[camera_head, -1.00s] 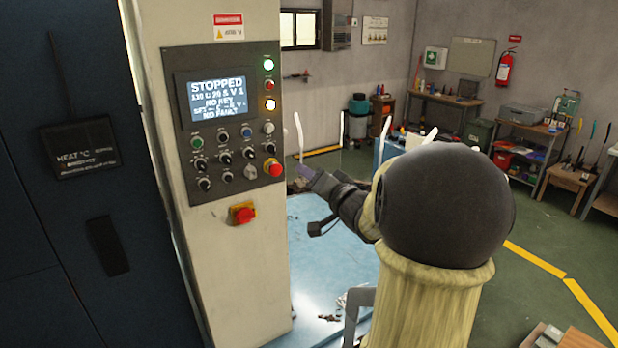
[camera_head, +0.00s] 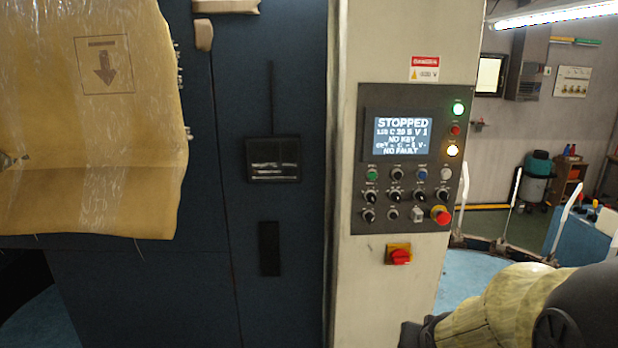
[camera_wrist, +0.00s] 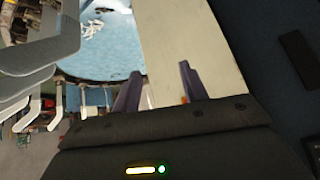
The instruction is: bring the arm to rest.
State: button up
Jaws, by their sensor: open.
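My arm shows only in part in the head view, at the lower right, with a pale ribbed sleeve and dark joints; its gripper is out of that picture. In the wrist view my gripper (camera_wrist: 160,86) shows two purple-grey fingers standing apart, with nothing held between them. Beyond the fingers is the cream machine column (camera_wrist: 190,35). The same column (camera_head: 345,275) stands upright right of centre in the head view. Its control panel (camera_head: 394,190) has a screen reading STOPPED, NO KEY and NO FAULT, with green and amber lamps lit.
Dark blue machine doors (camera_head: 265,110) fill the middle left. A brown wrapped sheet (camera_head: 90,190) hangs at the far left. In the wrist view, grey flat forms (camera_wrist: 35,55) stand close on the left, and a round blue surface (camera_wrist: 112,60) carries white pieces.

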jog(key=s+a+f+n+g, duration=0.1)
jog(key=s+a+f+g, duration=0.1)
jog(key=s, duration=0.3)
jog(key=s+a+f+n+g+y, duration=0.1)
jog(key=s+a+f+n+g, duration=0.1)
jog(key=s+a, duration=0.3)
jog(key=shift+s+a+f+n+g, duration=0.15)
jog(key=shift+s+f+n+g, duration=0.15)
jog(key=shift+s+f+g, duration=0.3)
jog(key=shift+w+f, duration=0.1)
jog(key=shift+w, duration=0.05)
